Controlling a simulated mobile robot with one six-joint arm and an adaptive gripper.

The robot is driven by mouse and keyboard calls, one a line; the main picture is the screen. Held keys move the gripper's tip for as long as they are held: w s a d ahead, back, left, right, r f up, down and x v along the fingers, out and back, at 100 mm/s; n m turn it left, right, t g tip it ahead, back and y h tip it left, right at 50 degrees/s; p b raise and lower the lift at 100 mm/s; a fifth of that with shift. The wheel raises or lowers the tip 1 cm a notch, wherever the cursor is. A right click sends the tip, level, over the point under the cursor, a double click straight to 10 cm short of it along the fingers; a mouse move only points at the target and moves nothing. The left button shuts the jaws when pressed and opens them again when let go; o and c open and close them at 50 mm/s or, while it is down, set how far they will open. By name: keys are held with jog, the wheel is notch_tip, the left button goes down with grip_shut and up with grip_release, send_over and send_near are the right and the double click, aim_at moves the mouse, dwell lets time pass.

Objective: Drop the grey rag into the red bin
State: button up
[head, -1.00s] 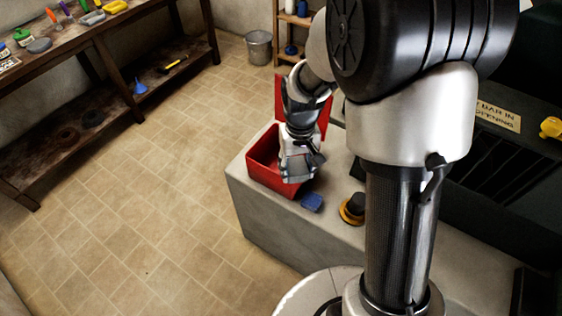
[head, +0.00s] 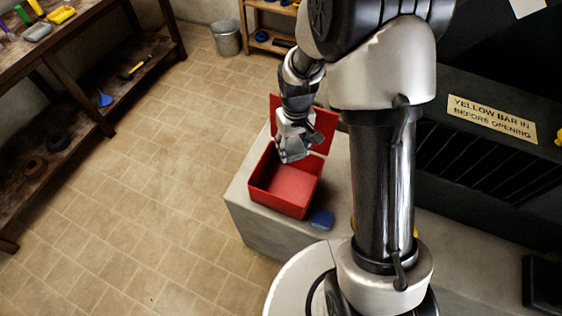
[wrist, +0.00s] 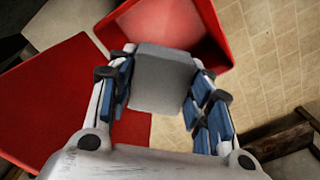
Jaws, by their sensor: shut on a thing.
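The red bin (head: 272,203) stands on a grey block with its red lid (head: 318,128) raised at the back. The visible part of its inside looks empty. My gripper (head: 294,150) appears over the bin's far side, in front of the lid; its exact height is hard to tell. In the wrist view, my gripper (wrist: 163,100) is shut on the grey rag (wrist: 163,75), a blocky grey shape between the blue-padded fingers. The red bin (wrist: 200,35) also shows behind the rag. The rag is hard to separate from the grey gripper in the head view.
A blue object (head: 321,219) lies on the grey block (head: 262,230) by the bin's near right corner. A dark machine with a sign (head: 492,118) stands at right. A workbench (head: 85,45) stands at left, a metal bucket (head: 226,40) at the back. The tiled floor between is clear.

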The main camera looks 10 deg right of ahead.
jog(key=shift+w+f, duration=0.15)
jog(key=shift+w, duration=0.1)
jog(key=shift+s+f+b, duration=0.25)
jog(key=shift+f+b, duration=0.35)
jog(key=shift+b, duration=0.05)
notch_tip(320, 180, down, 4)
jog(key=b, duration=0.3)
jog(key=shift+f, duration=0.25)
jog(key=o, duration=1.2)
jog(key=shift+r, duration=0.1)
notch_tip(320, 180, up, 12)
jog(key=shift+f, duration=0.1)
